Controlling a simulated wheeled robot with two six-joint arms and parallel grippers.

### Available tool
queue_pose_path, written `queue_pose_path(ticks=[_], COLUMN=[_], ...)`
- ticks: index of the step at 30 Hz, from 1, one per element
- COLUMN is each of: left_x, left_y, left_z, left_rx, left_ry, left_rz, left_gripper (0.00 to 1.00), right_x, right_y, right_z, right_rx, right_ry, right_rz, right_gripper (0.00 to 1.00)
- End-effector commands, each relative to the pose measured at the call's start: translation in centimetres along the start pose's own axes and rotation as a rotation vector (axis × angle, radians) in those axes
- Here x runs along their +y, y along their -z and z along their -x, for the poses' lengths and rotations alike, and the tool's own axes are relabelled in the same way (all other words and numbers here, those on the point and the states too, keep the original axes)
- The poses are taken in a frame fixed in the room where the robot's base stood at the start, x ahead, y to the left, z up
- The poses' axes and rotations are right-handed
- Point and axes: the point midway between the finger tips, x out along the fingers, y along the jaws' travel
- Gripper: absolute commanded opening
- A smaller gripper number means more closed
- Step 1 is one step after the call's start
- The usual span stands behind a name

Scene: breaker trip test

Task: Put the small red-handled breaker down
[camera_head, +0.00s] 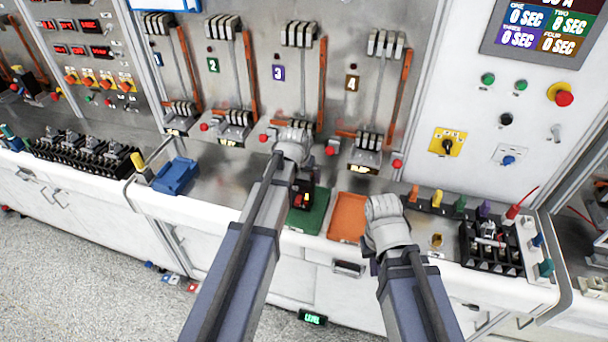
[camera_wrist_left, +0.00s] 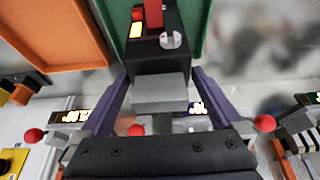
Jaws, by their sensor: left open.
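The small red-handled breaker (camera_head: 303,194) is a black block with a red lever, sitting in the green tray (camera_head: 317,222) on the counter. It also shows in the left wrist view (camera_wrist_left: 158,52), upper middle, with a yellow label beside the lever. My left gripper (camera_head: 297,152) is above and behind it in the head view, hiding part of it. In the left wrist view my left gripper (camera_wrist_left: 160,88) is open, its two purple fingers on either side of the breaker's near end. My right gripper (camera_head: 385,220) hangs right of the orange tray; its fingertips are hidden.
The orange tray (camera_head: 348,216) next to the green one looks empty. A blue bin (camera_head: 176,176) stands at left on the counter. Large numbered lever switches (camera_head: 298,34) line the panel behind. A black terminal block (camera_head: 490,248) is at right.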

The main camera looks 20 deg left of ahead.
Motion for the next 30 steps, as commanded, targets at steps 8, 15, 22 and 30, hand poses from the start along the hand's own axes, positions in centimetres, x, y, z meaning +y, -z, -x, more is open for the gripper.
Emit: queue_pose_path(ticks=[8, 15, 22, 30], left_x=[0.0, 0.0, 0.0, 2.4], left_y=[0.2, 0.1, 0.1, -2.2], left_z=[4.8, 8.7, 10.7, 11.2], left_rx=[0.0, 0.0, 0.0, -0.045], left_ry=[0.0, 0.0, 0.0, -0.009], left_rz=[0.0, 0.0, 0.0, -0.034], left_gripper=[1.0, 1.0, 1.0, 1.0], right_x=[0.4, 0.7, 0.9, 0.9], right_y=[-0.3, -0.5, -0.6, -0.6], right_z=[4.5, 8.0, 9.8, 9.8], right_rx=[0.0, -0.002, -0.003, -0.003], right_ry=[0.002, 0.002, 0.002, 0.002], right_rz=[-0.007, -0.005, -0.003, -0.002], right_gripper=[0.0, 0.0, 0.0, 0.0])
